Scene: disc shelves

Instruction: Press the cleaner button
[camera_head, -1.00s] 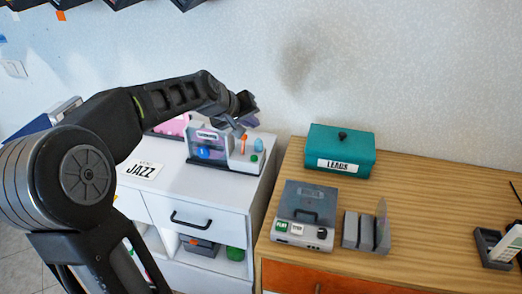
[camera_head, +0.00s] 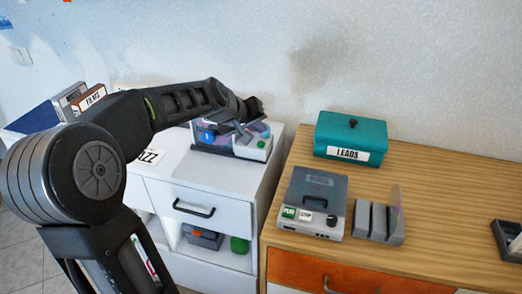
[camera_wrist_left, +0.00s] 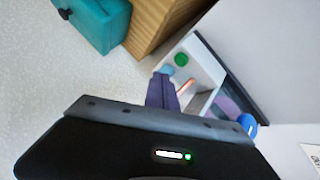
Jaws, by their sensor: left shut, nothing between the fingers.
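The disc cleaner (camera_head: 228,149) is a grey-white unit on the white cabinet, partly hidden behind my left arm and gripper. It has a blue round knob (camera_head: 207,135) and a green button (camera_head: 261,144) at its right end. In the left wrist view the green button (camera_wrist_left: 181,59) and the blue knob (camera_wrist_left: 248,122) also show. My left gripper (camera_head: 243,129) is over the cleaner, fingers pointing down. In the left wrist view its shut, empty fingers (camera_wrist_left: 160,80) are close to the green button and appear apart from it. My right gripper is not in view.
A teal LEADS box (camera_head: 349,140) stands on the wooden cabinet (camera_head: 450,185) at right. A grey player (camera_head: 312,203) with labelled buttons and a disc rack (camera_head: 379,222) are in front of it.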

